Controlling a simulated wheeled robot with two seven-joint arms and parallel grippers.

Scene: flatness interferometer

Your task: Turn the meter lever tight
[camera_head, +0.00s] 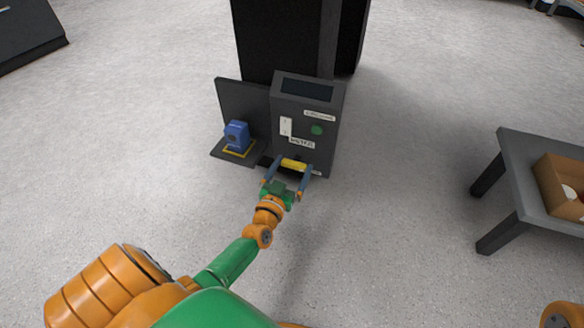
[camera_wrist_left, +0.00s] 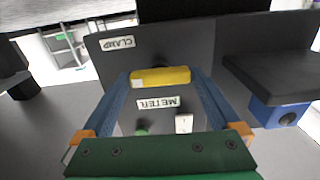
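The yellow meter lever (camera_head: 294,165) lies crosswise low on the front of the dark instrument, below the METER label (camera_head: 301,142). My left gripper (camera_head: 292,163) is at the lever, its two blue fingers spread wide with the lever between their tips. In the left wrist view the lever (camera_wrist_left: 160,77) spans nearly the whole gap between the fingertips (camera_wrist_left: 162,76). I see no clear gap at either end, but cannot tell whether the fingers touch it. The METER label (camera_wrist_left: 157,103) appears upside down there. My right gripper is out of view.
A blue block (camera_head: 236,135) stands on a side shelf left of the instrument (camera_head: 335,120). A green button (camera_head: 317,129) is above the lever. A CLAMP label (camera_wrist_left: 117,42) shows in the wrist view. A grey table (camera_head: 520,150) with a cardboard box (camera_head: 547,184) stands right. Floor between is clear.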

